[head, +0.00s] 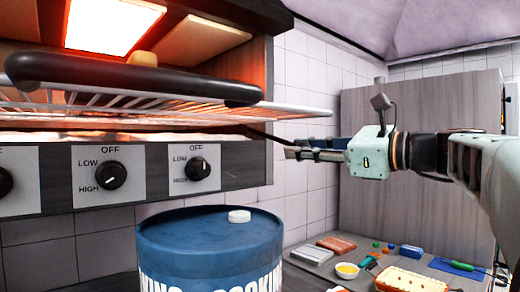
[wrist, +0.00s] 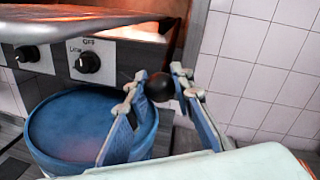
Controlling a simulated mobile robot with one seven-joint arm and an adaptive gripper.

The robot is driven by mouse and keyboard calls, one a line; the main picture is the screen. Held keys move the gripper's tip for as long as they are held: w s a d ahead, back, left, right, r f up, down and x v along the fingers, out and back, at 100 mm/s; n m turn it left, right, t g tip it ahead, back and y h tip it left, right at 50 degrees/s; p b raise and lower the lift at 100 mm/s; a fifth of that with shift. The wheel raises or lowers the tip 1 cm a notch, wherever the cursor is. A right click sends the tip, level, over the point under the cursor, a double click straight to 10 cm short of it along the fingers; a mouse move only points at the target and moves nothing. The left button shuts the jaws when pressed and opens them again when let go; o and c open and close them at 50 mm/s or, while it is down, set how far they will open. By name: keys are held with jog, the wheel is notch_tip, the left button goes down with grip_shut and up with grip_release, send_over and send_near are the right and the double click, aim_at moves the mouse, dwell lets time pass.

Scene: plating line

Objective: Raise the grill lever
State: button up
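The grill lever is a thin dark rod (head: 270,137) reaching out from the right side of the grill unit. Its round black knob (wrist: 160,87) shows in the wrist view. My gripper (head: 290,152) comes in from the right, roughly level, at the lever's end. In the wrist view, my gripper (wrist: 160,76) has its fingers apart, with the knob between the fingertips. A firm hold on the knob does not show. In the head view the fingers hide the knob.
The grill (head: 130,165) has a rack, a black front bar (head: 130,78) and a glowing heater above. A blue drum (head: 210,250) stands below, with a white puck (head: 239,216) on top. A counter with food and a baking dish (head: 410,281) is at lower right.

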grip_shut()
jog(key=r+p, duration=0.3)
jog(key=shift+s+d+r, duration=0.15)
jog(key=shift+s+r, duration=0.15)
jog(key=shift+r, duration=0.1)
jog(key=shift+f, duration=0.1)
jog(key=o, duration=0.7)
grip_release()
jog(key=shift+f, duration=0.15)
jog(key=shift+c, duration=0.2)
jog(key=shift+d, duration=0.15)
jog(key=v, duration=1.2)
